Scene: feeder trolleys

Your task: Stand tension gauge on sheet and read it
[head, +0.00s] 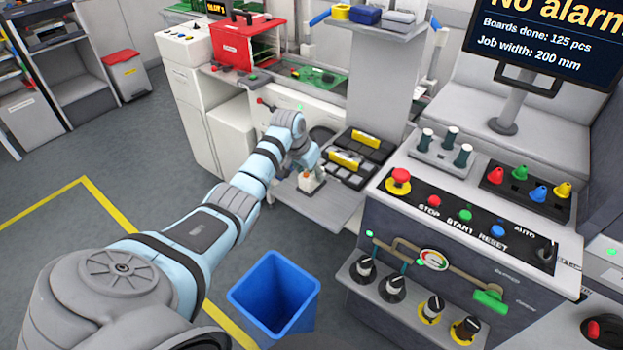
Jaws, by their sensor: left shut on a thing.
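My left gripper (307,172) reaches over the grey shelf of the trolley, beside the black trays. It is shut on a small pale thing with an orange patch (310,183), which I take to be the tension gauge. The thing is small and partly covered by the fingers, so its face cannot be read. I cannot tell whether it touches the shelf or is held just above it. No separate sheet can be made out; the arm hides part of the shelf. My right gripper is not in view.
Black trays with yellow items (346,160) lie on the grey shelf (336,203). A blue bin (275,290) stands on the floor in front. A control panel (470,215) with buttons and knobs is at the right. A red box (240,45) stands behind.

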